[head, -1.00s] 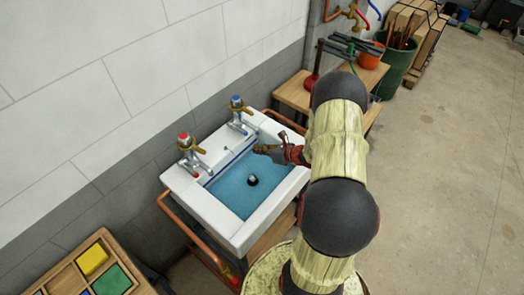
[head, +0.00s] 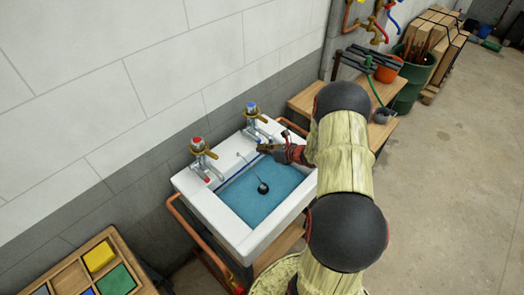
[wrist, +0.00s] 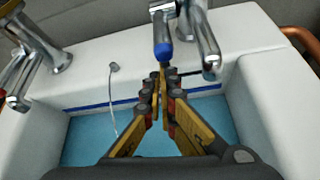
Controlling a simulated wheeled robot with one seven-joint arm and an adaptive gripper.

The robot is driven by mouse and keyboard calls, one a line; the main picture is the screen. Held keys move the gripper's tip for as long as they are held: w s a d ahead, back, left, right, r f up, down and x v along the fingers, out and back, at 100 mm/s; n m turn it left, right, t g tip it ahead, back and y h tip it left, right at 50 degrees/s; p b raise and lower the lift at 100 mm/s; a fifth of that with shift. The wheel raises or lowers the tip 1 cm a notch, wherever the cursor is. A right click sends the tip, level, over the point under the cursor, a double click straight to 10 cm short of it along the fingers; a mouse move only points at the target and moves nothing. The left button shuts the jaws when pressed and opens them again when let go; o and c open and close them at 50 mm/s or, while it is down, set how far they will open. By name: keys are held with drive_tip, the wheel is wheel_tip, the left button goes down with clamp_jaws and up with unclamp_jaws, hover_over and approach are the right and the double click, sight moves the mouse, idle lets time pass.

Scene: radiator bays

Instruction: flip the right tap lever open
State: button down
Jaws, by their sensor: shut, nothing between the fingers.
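The right tap (head: 253,113) has a blue cap and stands at the sink's back rim. In the wrist view its chrome lever with a blue end (wrist: 163,49) hangs beside the chrome spout (wrist: 203,48). My gripper (wrist: 162,78) is shut and empty, its fingertips just below the blue end in the picture; I cannot tell whether they touch it. In the head view my gripper (head: 263,149) is over the back edge of the basin, by the right tap. My arm hides part of the sink's right side.
The left tap (head: 200,151), red-capped, stands on the same rim. The white sink (head: 204,212) holds blue water and a dark plug (head: 263,188) on a chain. A copper rail (head: 185,222) runs along the sink's left. A wooden bench (head: 306,98) stands beyond it.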

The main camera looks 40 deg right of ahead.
drive_tip(key=shift+r, duration=0.1)
drive_tip(key=shift+r+g+p, duration=0.3)
drive_tip(key=shift+p, duration=0.5)
